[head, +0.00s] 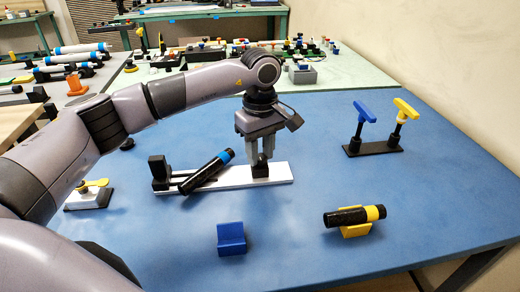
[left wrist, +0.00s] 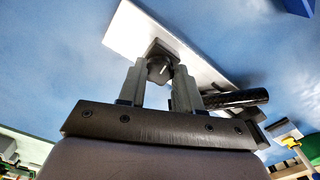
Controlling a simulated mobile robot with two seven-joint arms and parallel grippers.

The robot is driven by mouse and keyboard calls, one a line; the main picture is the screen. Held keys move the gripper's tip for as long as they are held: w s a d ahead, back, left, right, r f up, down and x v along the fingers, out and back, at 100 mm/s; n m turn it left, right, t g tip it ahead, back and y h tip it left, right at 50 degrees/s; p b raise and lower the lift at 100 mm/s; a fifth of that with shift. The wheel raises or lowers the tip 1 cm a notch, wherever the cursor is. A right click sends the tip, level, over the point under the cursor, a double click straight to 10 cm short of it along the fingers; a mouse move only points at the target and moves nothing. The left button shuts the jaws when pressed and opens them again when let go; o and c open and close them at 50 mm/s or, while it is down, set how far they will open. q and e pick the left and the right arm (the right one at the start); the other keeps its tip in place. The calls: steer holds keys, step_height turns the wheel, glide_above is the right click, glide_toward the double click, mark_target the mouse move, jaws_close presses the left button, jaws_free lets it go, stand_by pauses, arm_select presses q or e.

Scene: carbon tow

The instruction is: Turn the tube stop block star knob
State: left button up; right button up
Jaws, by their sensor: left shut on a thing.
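My left gripper (head: 258,160) points down over the right part of a white base plate (head: 280,173). Its fingers are shut on the dark star knob of the stop block, which shows between the fingertips in the left wrist view (left wrist: 160,69). The stop block (head: 261,170) is black and stands on the plate; the fingers hide part of it. A black tube with a blue band (head: 207,172) lies tilted over the plate left of the gripper, its blue end raised. A black block (head: 158,170) stands at the plate's left end. My right gripper is not in view.
A blue cradle (head: 231,238) stands empty at the front. A black tube with a yellow band (head: 354,216) rests on a yellow cradle (head: 356,231). Blue (head: 364,112) and yellow (head: 405,109) T-handles stand on a black base at right. The blue table between is clear.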

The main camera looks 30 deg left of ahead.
arm_select(q)
steer(key=n, duration=0.6)
steer(key=shift+p, duration=0.4)
steer(key=n+p, duration=0.1)
steer(key=n, duration=0.5)
steer(key=shift+w+n, duration=0.15)
steer(key=shift+n, duration=0.15)
steer(key=n, duration=0.3)
steer(key=shift+n, duration=0.4)
steer(key=n+p, duration=0.1)
steer(key=n, duration=0.1)
steer(key=shift+r+n, duration=0.1)
steer(key=shift+n, duration=0.2)
steer(key=n, duration=0.4)
steer(key=shift+n+p, duration=0.4)
steer(key=shift+n, duration=0.3)
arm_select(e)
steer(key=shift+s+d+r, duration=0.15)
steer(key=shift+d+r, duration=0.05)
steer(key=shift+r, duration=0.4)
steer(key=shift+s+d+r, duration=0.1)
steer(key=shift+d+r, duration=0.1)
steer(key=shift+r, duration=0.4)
arm_select(q)
steer(key=o, duration=1.1)
steer(key=shift+c, duration=0.2)
